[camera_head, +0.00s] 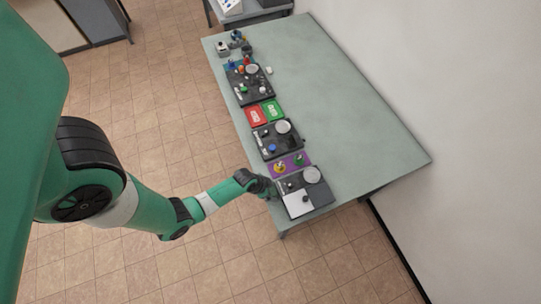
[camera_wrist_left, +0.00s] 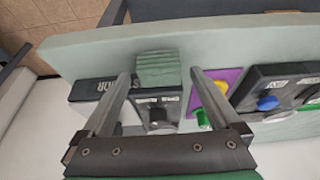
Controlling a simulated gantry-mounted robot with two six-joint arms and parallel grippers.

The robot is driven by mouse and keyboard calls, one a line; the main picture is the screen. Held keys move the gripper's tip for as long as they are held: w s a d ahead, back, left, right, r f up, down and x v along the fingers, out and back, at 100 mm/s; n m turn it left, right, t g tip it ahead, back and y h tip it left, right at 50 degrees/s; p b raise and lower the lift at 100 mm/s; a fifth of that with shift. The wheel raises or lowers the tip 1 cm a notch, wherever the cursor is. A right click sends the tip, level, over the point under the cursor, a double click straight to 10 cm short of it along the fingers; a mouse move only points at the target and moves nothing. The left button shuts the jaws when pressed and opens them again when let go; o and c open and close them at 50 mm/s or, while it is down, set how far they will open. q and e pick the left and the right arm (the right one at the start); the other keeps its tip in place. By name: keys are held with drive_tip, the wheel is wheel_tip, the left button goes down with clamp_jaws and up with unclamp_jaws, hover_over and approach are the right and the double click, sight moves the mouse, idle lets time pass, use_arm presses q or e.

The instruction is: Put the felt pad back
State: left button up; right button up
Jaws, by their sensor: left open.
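My left gripper (camera_head: 268,188) is at the near left edge of the grey-green table (camera_head: 360,130). Its two fingers are spread apart in the left wrist view (camera_wrist_left: 160,75). A grey-green ridged square (camera_wrist_left: 158,68), which looks like the felt pad, shows between and just beyond the fingertips. It lies at the edge of a dark tray with labels; I cannot tell whether it touches a finger. I cannot make the pad out in the head view, where the gripper may hide it. My right gripper is not in view.
The near tray (camera_head: 318,196) carries a white round dish and a white panel. A purple mat (camera_head: 289,165), another dark tray (camera_head: 276,139), red (camera_head: 255,115) and green (camera_head: 272,110) cards follow along the left edge. The table's right side is bare.

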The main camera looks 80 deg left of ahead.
use_arm(q)
drive_tip(key=p+v, duration=0.8)
drive_tip(key=v, duration=0.4)
drive_tip(key=shift+p, duration=0.4)
drive_tip(key=shift+w, duration=0.1)
